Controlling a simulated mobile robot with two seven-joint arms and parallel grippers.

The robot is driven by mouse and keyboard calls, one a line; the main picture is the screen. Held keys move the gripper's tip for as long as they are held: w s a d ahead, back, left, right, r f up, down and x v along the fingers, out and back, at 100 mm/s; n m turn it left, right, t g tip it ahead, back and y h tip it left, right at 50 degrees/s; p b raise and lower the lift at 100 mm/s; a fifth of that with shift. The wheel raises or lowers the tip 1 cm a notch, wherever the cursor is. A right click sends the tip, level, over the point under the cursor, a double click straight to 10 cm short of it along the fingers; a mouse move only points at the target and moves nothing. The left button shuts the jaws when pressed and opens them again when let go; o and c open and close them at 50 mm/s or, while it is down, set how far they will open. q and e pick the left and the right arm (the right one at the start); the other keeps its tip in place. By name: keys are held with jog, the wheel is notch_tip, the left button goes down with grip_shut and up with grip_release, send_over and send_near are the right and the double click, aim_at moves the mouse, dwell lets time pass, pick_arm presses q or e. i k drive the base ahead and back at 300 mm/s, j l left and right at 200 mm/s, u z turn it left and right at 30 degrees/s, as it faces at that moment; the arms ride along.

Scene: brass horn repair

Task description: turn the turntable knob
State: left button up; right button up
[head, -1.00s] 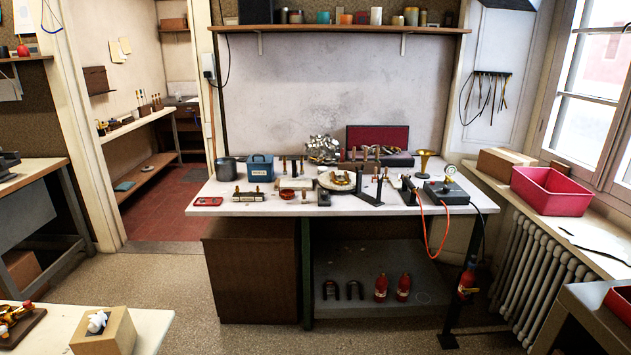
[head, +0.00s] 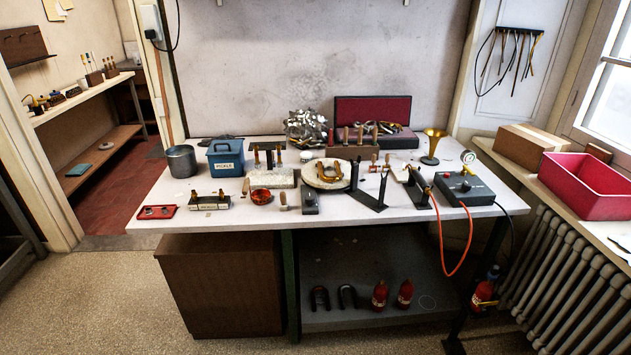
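A round pale disc that looks like the turntable (head: 323,185) sits in the middle of the white workbench (head: 238,217). Curved brass pieces (head: 330,171) lie on top of it. A knob on the turntable is too small to make out. A dark stand with two upright posts (head: 369,200) stands just to its right and front. Neither of my grippers is in view.
A dark control box (head: 466,190) with a gauge and an orange hose is at the bench's right. A blue box (head: 226,159) and grey pot (head: 181,161) stand at the left. A pink bin (head: 586,187) is on the right sill. Open floor (head: 130,300) shows front left.

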aim_at(310, 199)
jog(key=i+z, duration=0.15)
jog(key=i, duration=1.15)
